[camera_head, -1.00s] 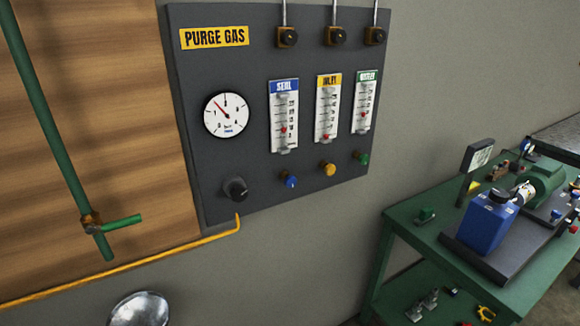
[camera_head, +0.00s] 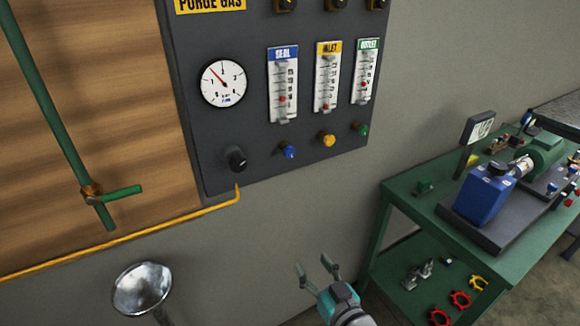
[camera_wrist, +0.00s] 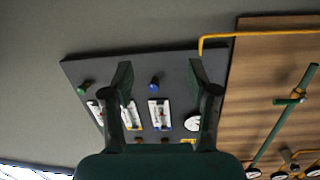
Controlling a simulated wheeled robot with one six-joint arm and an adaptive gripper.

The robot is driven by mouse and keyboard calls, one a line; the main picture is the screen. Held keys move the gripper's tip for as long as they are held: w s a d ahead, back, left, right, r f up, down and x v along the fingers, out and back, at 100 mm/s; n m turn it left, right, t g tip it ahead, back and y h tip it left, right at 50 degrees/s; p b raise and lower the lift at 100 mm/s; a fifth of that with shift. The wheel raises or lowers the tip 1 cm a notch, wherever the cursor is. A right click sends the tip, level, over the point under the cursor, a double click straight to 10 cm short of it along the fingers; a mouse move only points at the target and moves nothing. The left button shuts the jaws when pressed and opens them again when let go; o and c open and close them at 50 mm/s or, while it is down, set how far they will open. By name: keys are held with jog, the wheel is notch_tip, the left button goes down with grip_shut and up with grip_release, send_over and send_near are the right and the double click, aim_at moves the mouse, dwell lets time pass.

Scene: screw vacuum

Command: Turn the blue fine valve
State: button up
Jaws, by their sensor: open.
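The blue fine valve (camera_head: 288,152) is a small blue knob on the dark purge gas panel (camera_head: 205,150), below the flowmeter labelled SEAL (camera_head: 283,85). In the wrist view the blue knob (camera_wrist: 154,84) shows between my two fingers, farther off than the fingertips. My gripper (camera_head: 318,274) is at the bottom of the head view, below the panel and in front of the wall. It is open and empty, with its fingers spread, and it is apart from the valve. In the wrist view my gripper (camera_wrist: 160,75) frames the panel, which appears upside down.
A yellow knob (camera_head: 327,139) and a green knob (camera_head: 362,130) sit right of the blue one. A black knob (camera_head: 236,159) is left of it, under a round gauge (camera_head: 223,84). A yellow pipe (camera_head: 130,242) runs below the panel. A green bench (camera_head: 405,205) stands at right.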

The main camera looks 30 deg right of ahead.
jog(key=w+d+r, duration=0.3)
jog(key=w+r, duration=0.3)
jog(key=r, duration=0.1)
jog(key=n+t+y, duration=0.1)
jog(key=n, duration=0.1)
send_near(291, 152)
jog(key=w, duration=1)
jog(key=shift+w+d+f, duration=0.1)
jog(key=shift+w+f, duration=0.05)
jog(key=shift+w, duration=0.1)
grip_shut()
